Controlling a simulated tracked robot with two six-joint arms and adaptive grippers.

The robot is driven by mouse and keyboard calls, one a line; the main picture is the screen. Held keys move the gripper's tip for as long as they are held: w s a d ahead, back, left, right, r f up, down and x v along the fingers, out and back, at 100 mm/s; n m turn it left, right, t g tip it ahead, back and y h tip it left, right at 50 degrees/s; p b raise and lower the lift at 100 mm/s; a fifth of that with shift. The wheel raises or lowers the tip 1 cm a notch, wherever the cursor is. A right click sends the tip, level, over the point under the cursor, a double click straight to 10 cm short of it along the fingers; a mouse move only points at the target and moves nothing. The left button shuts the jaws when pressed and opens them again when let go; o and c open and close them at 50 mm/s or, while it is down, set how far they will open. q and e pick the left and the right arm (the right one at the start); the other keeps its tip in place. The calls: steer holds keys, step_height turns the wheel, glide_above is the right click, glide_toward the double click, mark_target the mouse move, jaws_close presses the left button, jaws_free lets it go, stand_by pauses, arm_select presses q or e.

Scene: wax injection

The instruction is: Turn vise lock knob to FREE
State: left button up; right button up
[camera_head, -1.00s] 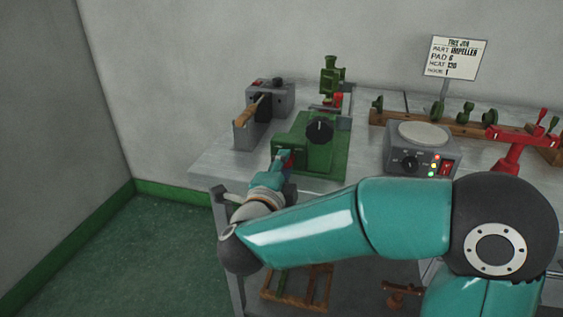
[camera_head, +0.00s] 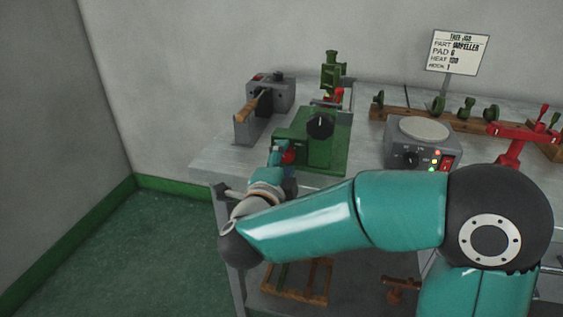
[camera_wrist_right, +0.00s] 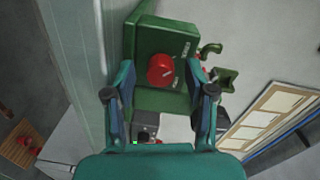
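The green vise block (camera_head: 327,152) stands on the bench's near edge, with a black knob (camera_head: 320,126) on it. A red knob (camera_head: 289,156) shows low on its left face, beside my right gripper (camera_head: 277,152). In the wrist view, the red knob (camera_wrist_right: 161,69) sits on the green block (camera_wrist_right: 160,38), with small pale labels around it too small to read. My right gripper (camera_wrist_right: 159,68) is open, its two fingers apart on either side of the knob. I cannot tell whether they touch it. My left gripper is out of view.
A grey box (camera_head: 270,92) with a wooden-handled tool stands left of the vise. A grey heater (camera_head: 436,158) with a round plate is at right, near a red clamp (camera_head: 507,148). A sign (camera_head: 457,52) stands behind. A wooden rack (camera_head: 295,281) sits below.

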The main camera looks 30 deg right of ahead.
steer(key=shift+a, duration=0.1)
steer(key=v, duration=1.2)
steer(key=shift+f, duration=0.1)
